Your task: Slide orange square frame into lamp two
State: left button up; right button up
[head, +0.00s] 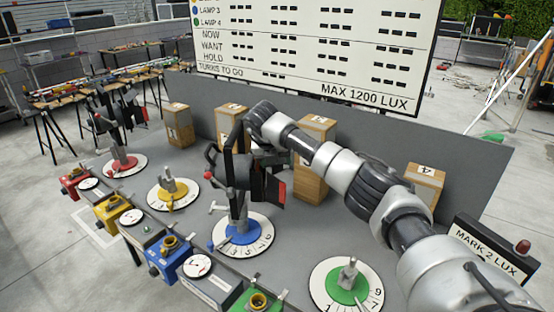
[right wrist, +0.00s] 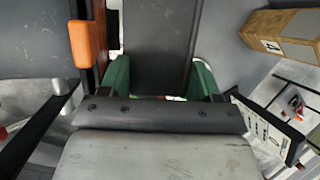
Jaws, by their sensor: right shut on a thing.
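A black lamp (head: 238,165) stands on the blue dial (head: 243,232); an orange-red piece (head: 276,189), seemingly part of the orange square frame, shows at its right side. The yellow dial (head: 173,194) has a bare mount with no lamp. My right gripper (head: 268,155) is at the lamp's upper right, its fingers largely hidden in the head view. In the right wrist view an orange tab (right wrist: 88,44) is beside the left green finger, and a dark panel (right wrist: 157,45) is between the fingers. The gripper is shut, apparently on the orange square frame. My left gripper is not in view.
Numbered wooden blocks (head: 312,180) stand along the table's back, one labelled 4 (head: 424,186) at the right. Another black lamp (head: 117,115) stands on the red dial (head: 124,165). The green dial (head: 346,287) is bare, below my right arm. Control boxes (head: 170,256) line the front.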

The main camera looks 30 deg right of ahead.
jog(key=shift+w+a+r+g+h, duration=0.1)
jog(key=shift+r+g+h, duration=0.25)
jog(key=shift+g+h, duration=0.25)
jog(key=shift+h, duration=0.3)
jog(key=o, duration=0.6)
jog(key=shift+o, duration=0.2)
jog(key=shift+a+r+b, duration=0.3)
jog(key=shift+r+b, duration=0.05)
jog(key=shift+r, duration=0.05)
jog(key=b+v, duration=0.3)
jog(key=v, duration=0.6)
jog(key=shift+r, duration=0.35)
